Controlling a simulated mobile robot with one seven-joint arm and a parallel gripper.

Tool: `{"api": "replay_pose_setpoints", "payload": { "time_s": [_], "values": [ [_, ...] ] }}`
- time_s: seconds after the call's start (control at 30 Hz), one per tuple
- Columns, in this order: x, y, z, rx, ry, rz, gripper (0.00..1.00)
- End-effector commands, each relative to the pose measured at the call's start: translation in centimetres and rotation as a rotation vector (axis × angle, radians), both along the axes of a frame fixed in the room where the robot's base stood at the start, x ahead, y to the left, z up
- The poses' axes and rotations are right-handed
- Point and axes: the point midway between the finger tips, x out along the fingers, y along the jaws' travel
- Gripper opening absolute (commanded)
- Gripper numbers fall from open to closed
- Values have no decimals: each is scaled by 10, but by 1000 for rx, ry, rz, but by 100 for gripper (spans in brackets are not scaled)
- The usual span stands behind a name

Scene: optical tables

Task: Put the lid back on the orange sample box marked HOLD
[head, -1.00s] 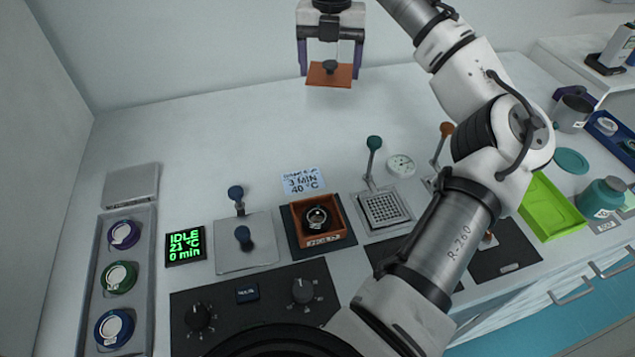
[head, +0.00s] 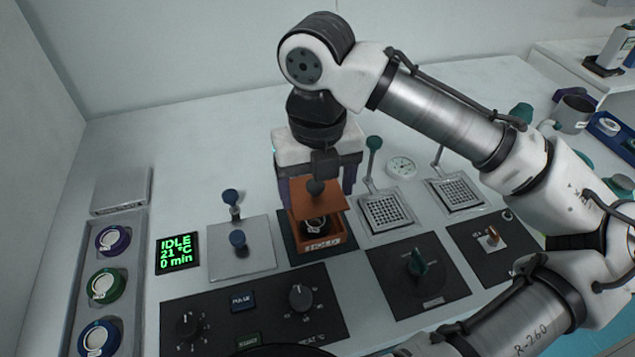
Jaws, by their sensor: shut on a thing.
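The orange sample box (head: 320,243) stands on a dark square pad (head: 290,245) in the middle of the bench. Its front label is too small to read surely. A round dark item shows inside its open front part. The orange lid (head: 303,197) with a dark knob is held above the box's rear part, tilted or set back from the rim. My gripper (head: 316,178) is shut on the lid's knob, with the purple fingers at either side. Whether the lid touches the box cannot be told.
Left of the box are a metal plate with blue knobs (head: 238,242), a green-lit display (head: 178,253) and a tray (head: 73,290) with several round lidded containers. Right are perforated metal plates (head: 387,214) with levers. Control panels (head: 262,310) lie in front. The bench behind is clear.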

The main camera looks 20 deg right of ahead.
Motion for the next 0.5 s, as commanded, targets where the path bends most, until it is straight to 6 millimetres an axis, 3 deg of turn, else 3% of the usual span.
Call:
{"api": "replay_pose_setpoints", "payload": {
  "time_s": [0.5],
  "values": [
    [0,0,-47,3,1,0,54]
  ]
}}
